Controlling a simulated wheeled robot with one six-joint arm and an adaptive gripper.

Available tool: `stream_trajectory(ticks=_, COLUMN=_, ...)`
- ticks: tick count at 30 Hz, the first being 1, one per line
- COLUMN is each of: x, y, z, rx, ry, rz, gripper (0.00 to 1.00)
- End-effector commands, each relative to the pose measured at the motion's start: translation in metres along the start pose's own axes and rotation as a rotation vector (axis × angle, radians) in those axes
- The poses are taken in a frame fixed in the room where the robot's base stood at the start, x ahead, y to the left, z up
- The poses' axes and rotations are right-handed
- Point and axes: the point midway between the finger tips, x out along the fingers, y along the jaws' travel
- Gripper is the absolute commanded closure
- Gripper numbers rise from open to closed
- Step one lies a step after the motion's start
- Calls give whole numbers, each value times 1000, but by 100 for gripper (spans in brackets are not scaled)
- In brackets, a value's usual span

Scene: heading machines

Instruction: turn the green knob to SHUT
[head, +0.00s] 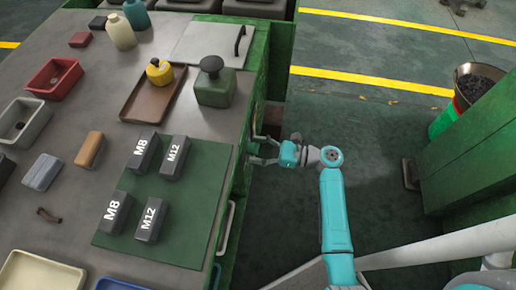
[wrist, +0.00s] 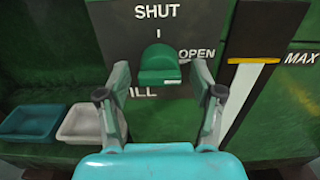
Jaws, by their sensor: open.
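The green knob (wrist: 160,62) sits on a dark plate in the wrist view, below the word SHUT and a short white tick. OPEN is printed to its right, and a partly hidden word ending in ILL is below left. I cannot tell clearly which mark the knob points to. My gripper (wrist: 160,74) is open, with one finger on each side of the knob and visible gaps between. In the head view my gripper (head: 264,149) is at the bench's right side; the knob is not visible there.
A gauge strip marked MAX (wrist: 250,85) is right of the plate. A teal tray (wrist: 30,122) and a pale tray (wrist: 88,122) lie at lower left. The bench top (head: 105,160) holds several blocks, trays and bottles. A green machine (head: 470,150) stands right; floor between is mostly clear.

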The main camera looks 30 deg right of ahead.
Motion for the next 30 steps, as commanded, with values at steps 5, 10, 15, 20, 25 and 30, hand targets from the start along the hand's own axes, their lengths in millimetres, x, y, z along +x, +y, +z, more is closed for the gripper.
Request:
stream_trajectory(ticks=5, x=0, y=0, z=0, rx=0, ry=0, rz=0, gripper=56)
stream_trajectory(ticks=10, x=0, y=0, z=0, rx=0, ry=0, rz=0, gripper=94)
stream_trajectory(ticks=15, x=0, y=0, z=0, rx=-5, ry=0, rz=0, gripper=94)
stream_trajectory(ticks=20, x=0, y=0, z=0, rx=-39, ry=0, rz=0, gripper=94)
stream_trajectory(ticks=25, x=0, y=0, z=0, rx=-126, ry=0, rz=0, gripper=94)
stream_trajectory(ticks=30, x=0, y=-1, z=0, rx=-261, ry=0, rz=0, gripper=94)
